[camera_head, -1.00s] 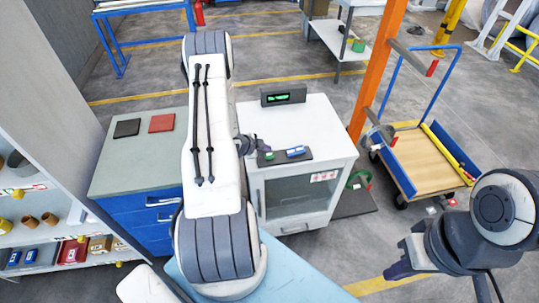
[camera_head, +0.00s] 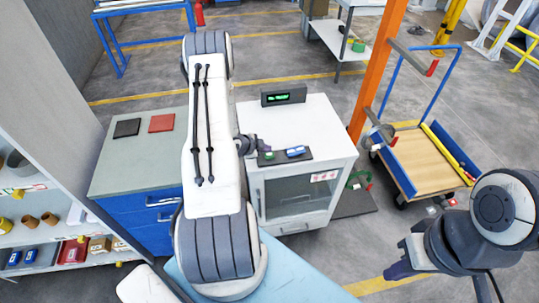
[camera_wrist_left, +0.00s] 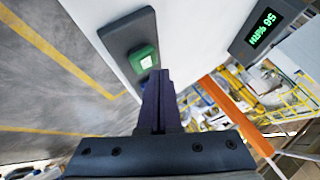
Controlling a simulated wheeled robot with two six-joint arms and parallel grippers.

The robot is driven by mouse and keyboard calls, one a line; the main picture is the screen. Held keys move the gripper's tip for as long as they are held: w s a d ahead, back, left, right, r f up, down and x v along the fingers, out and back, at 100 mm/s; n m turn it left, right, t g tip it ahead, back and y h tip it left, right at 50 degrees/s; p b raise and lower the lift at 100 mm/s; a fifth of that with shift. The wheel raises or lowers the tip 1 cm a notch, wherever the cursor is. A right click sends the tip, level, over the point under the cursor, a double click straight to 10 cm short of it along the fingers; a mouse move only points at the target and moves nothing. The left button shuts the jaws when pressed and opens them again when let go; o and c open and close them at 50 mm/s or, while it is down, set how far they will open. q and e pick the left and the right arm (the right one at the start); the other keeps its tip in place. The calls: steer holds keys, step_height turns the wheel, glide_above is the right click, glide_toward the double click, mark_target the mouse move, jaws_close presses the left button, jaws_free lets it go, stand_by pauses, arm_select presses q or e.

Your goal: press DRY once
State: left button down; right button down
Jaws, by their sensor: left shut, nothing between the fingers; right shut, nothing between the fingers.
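A dark button panel (camera_head: 284,158) lies on the white cabinet's top. It carries a green button (camera_head: 268,155) and a blue button (camera_head: 295,151); their lettering is too small to read. My right gripper (camera_head: 392,274) is shut and empty, off to the right and away from the cabinet.
The white cabinet (camera_head: 310,115) has a glass-fronted door and a display (camera_head: 283,96) with green characters at the back of its top. A grey-topped blue drawer unit (camera_head: 130,165) stands to the left. An orange post (camera_head: 375,75) and a trolley (camera_head: 425,160) stand to the right.

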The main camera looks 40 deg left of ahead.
mark_target(267, 156)
arm_select(q)
steer(key=shift+f+b, duration=0.35)
steer(key=shift+f, duration=0.05)
steer(key=shift+f+b, duration=0.55)
steer(key=shift+f, duration=0.05)
stand_by(0.6)
stand_by(0.3)
steer(key=shift+r+p, duration=0.7)
steer(key=shift+r, duration=0.3)
steer(key=shift+r+p, duration=1.8)
steer(key=shift+r, duration=0.8)
steer(key=shift+f, duration=0.1)
